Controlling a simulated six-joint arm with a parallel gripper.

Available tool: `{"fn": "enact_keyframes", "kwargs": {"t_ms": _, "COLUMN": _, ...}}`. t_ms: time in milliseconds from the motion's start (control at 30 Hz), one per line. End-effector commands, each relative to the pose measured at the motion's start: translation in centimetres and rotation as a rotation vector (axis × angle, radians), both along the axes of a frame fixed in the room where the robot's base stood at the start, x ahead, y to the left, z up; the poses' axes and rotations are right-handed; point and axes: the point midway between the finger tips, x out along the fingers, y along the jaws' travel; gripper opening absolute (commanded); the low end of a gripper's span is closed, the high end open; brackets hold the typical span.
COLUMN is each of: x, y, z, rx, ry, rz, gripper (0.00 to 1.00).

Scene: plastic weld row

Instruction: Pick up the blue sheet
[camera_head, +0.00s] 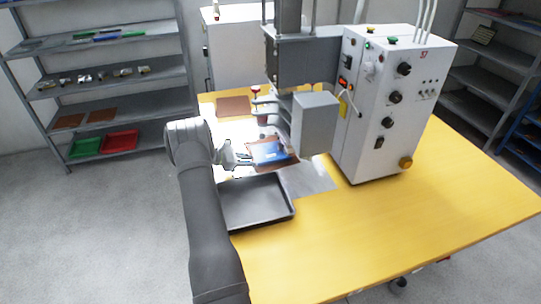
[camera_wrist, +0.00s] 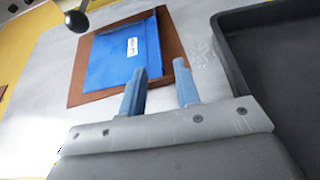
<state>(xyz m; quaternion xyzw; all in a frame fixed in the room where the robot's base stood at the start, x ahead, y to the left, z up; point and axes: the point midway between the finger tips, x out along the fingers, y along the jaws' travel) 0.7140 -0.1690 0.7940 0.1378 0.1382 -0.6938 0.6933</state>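The blue sheet (camera_wrist: 112,58), with a small white label, lies on a brown board (camera_wrist: 172,48) on a pale metal plate. In the head view the blue sheet (camera_head: 268,152) rests on the brown board (camera_head: 288,163) under the machine's head. My gripper (camera_wrist: 163,80) has its two bluish fingers spread apart with nothing between them. The fingers are at the near edge of the sheet and board, pointing toward them. In the head view my gripper (camera_head: 240,153) is just left of the sheet. Whether the fingers touch the sheet is unclear.
A dark grey tray (camera_head: 290,211) sits in front of the board and shows at right in the wrist view (camera_wrist: 228,55). The white machine cabinet (camera_head: 375,125) stands to the right, with a grey box-shaped head (camera_head: 316,125) overhanging near the sheet. The yellow table (camera_head: 400,230) is clear at front right.

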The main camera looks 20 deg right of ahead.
Motion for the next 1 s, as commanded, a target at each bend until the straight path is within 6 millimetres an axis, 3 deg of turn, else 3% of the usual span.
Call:
{"fn": "enact_keyframes", "kwargs": {"t_ms": 367, "x": 0.0, "y": -2.8, "z": -1.1, "rx": 0.000, "ry": 0.000, "rz": -0.001, "gripper": 0.30}}
{"fn": "enact_keyframes", "kwargs": {"t_ms": 600, "x": 0.0, "y": -6.0, "z": -2.3, "rx": 0.000, "ry": -0.001, "rz": 0.000, "gripper": 0.30}}
{"fn": "enact_keyframes", "kwargs": {"t_ms": 867, "x": 0.1, "y": -6.4, "z": -2.5, "rx": 0.000, "ry": -0.001, "rz": 0.001, "gripper": 0.30}}
{"fn": "enact_keyframes", "kwargs": {"t_ms": 1000, "x": 0.1, "y": -6.4, "z": -2.4, "rx": 0.000, "ry": 0.000, "rz": 0.001, "gripper": 0.02}}
